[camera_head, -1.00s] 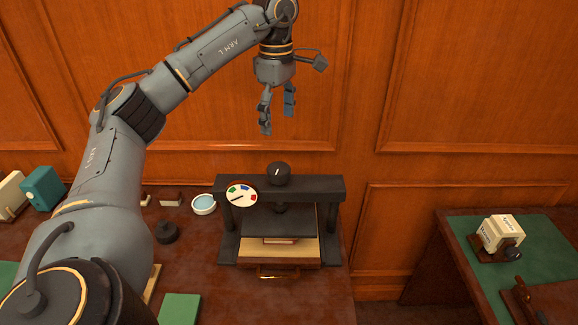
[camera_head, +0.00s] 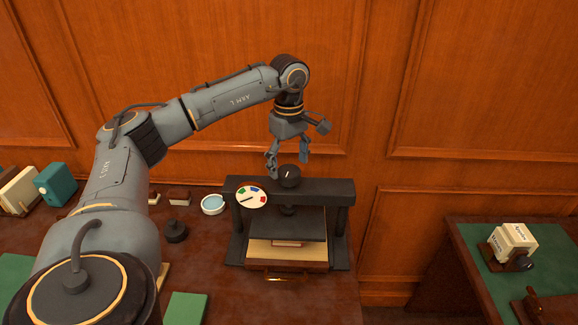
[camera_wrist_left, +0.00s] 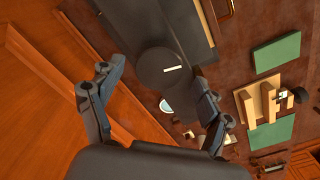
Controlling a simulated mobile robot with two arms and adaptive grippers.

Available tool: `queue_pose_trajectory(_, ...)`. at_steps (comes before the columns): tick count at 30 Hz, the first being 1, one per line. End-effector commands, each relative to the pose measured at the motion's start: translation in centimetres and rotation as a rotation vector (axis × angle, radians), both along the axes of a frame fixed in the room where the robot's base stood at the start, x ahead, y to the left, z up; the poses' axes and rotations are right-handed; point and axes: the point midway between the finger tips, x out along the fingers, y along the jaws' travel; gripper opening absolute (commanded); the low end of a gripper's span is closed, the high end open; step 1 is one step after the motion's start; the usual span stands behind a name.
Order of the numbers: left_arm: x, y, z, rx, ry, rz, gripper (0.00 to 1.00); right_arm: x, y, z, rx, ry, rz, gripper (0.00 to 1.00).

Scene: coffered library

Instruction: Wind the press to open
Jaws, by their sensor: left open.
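The black press (camera_head: 341,190) stands on the brown desk at the centre of the head view. Its round black knob (camera_head: 290,176) with a white mark sits on top of the crossbar. A book (camera_head: 288,243) lies under the dark plate. My left gripper (camera_head: 288,168) is open and points down, just above the knob. In the left wrist view the knob (camera_wrist_left: 158,68) lies between and beyond the open fingers. My right gripper is not in view.
A small bowl (camera_head: 213,204), a dark weight (camera_head: 175,232) and a small stamp box (camera_head: 179,196) stand left of the press. A green pad (camera_head: 184,308) lies in front. A second desk (camera_head: 470,262) with a white block (camera_head: 512,241) is at right, beyond a gap.

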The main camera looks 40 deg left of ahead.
Motion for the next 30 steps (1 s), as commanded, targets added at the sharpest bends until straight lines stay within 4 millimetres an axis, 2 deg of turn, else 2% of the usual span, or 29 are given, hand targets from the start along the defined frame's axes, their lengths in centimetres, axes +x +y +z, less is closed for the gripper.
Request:
queue_pose_trajectory(6, 0.0, 0.0, -1.9, 0.000, 0.001, 0.000, 0.78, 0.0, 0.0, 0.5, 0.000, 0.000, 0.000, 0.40)
queue_pose_trajectory(15, 0.0, 0.0, -2.2, 0.001, -0.001, 0.000, 0.78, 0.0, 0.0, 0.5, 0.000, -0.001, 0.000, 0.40)
queue_pose_trajectory(17, 0.0, 0.0, -2.2, 0.001, -0.001, 0.000, 0.68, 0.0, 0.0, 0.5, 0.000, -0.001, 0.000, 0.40)
queue_pose_trajectory(23, 0.0, 0.0, -2.2, 0.001, 0.000, 0.000, 0.27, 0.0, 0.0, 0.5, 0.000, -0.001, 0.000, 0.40)
queue_pose_trajectory(24, 0.0, 0.0, -2.2, 0.001, 0.000, 0.000, 0.24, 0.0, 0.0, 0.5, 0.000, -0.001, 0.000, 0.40)
queue_pose_trajectory(30, 0.0, 0.0, -2.3, 0.001, 0.001, 0.063, 0.24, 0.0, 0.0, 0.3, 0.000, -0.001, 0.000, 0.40)
